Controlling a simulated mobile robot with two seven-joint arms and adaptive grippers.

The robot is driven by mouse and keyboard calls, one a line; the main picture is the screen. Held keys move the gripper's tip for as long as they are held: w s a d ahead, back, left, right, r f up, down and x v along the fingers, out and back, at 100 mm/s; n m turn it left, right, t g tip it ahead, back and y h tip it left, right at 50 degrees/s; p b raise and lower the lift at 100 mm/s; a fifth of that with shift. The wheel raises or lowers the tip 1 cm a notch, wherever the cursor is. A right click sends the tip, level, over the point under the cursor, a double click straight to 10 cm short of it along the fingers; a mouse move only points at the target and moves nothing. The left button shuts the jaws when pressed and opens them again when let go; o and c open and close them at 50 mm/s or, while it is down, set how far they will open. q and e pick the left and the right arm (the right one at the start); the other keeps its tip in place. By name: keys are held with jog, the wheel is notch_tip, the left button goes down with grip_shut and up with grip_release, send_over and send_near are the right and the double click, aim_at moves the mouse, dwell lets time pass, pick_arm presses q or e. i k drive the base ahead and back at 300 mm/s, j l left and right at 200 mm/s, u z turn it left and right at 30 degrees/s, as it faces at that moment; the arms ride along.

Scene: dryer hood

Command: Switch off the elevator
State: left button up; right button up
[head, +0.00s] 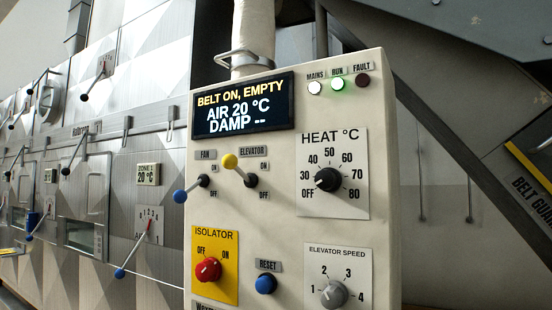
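The elevator lever with its yellow ball (229,161) is on the cream control panel (376,240), under the ELEVATOR label. It is tilted up, its ball level with the ON mark and above the OFF mark. The display (243,105) reads "BELT ON, EMPTY", "AIR 20 °C", "DAMP --". The green RUN lamp (338,84) and white MAINS lamp (315,88) are lit; the FAULT lamp (362,81) is dark. Neither of my grippers is in view.
The fan lever with a blue ball (179,196) is close left, tilted down. Below are the red isolator knob (208,270), blue reset button (266,284) and grey elevator speed knob (334,294). The black heat knob (327,179) is to the right. Nothing blocks the panel's front.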

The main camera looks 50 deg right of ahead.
aim_at(229, 161)
jog(key=z, duration=1.15)
